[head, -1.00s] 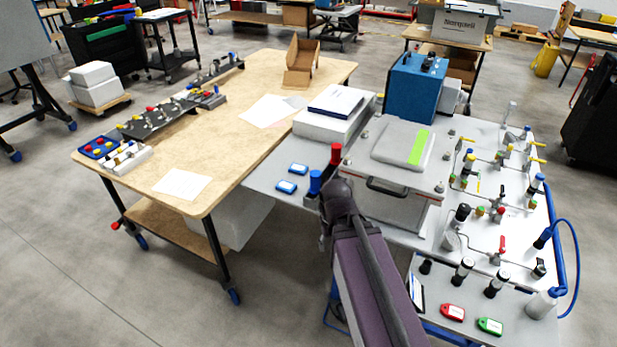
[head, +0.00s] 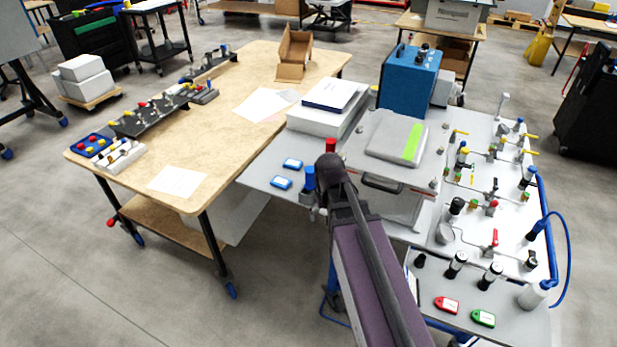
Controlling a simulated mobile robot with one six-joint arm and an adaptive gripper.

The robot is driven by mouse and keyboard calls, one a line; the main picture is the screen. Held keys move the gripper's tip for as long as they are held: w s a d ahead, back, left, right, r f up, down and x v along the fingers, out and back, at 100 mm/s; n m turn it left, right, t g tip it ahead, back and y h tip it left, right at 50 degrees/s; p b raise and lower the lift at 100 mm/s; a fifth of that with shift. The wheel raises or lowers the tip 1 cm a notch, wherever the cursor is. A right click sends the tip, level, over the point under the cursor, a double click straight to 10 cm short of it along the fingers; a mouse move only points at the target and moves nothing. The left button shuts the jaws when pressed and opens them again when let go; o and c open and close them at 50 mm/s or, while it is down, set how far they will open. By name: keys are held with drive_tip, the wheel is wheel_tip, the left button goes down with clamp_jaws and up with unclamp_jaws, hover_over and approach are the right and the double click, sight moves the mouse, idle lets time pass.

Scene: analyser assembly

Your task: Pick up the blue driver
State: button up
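A blue upright cylinder (head: 309,178), which looks like the blue driver's handle, stands in a grey holder at the left front edge of the grey work table. A similar red handle (head: 331,146) stands just behind it to the right. My dark arm rises from the bottom of the head view, and its near joint stands right beside the blue handle in the picture. The arm hides part of the holder and of the red handle. My gripper cannot be made out; it is hidden behind the arm.
Two blue-and-white tags (head: 281,183) lie left of the blue handle. A grey lidded case (head: 398,137) and a blue box unit (head: 409,80) stand behind. Valves and tubing fill the white panel (head: 485,220) at right. A wooden table (head: 215,150) stands to the left.

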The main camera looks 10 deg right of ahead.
sight(310, 169)
drive_tip(key=w+r+m+p, duration=0.3)
drive_tip(key=w+r+p, duration=0.1)
drive_tip(key=w, duration=0.8)
drive_tip(key=w+r+m+p, duration=0.2)
drive_tip(key=w+r+p, duration=0.2)
drive_tip(key=w, duration=0.8)
drive_tip(key=shift+r+m, duration=0.4)
drive_tip(key=shift+r, duration=0.35)
drive_tip(key=shift+s+f, duration=0.1)
drive_tip(key=shift+f, duration=0.05)
wheel_tip(310, 169, down, 8)
drive_tip(key=b, duration=0.8)
drive_tip(key=shift+f, duration=0.2)
drive_tip(key=shift+s+f+b, duration=0.1)
drive_tip(key=shift+f+b, duration=2.5)
drive_tip(key=shift+b, duration=0.1)
drive_tip(key=shift+c, duration=0.2)
drive_tip(key=shift+r, duration=0.1)
clamp_jaws()
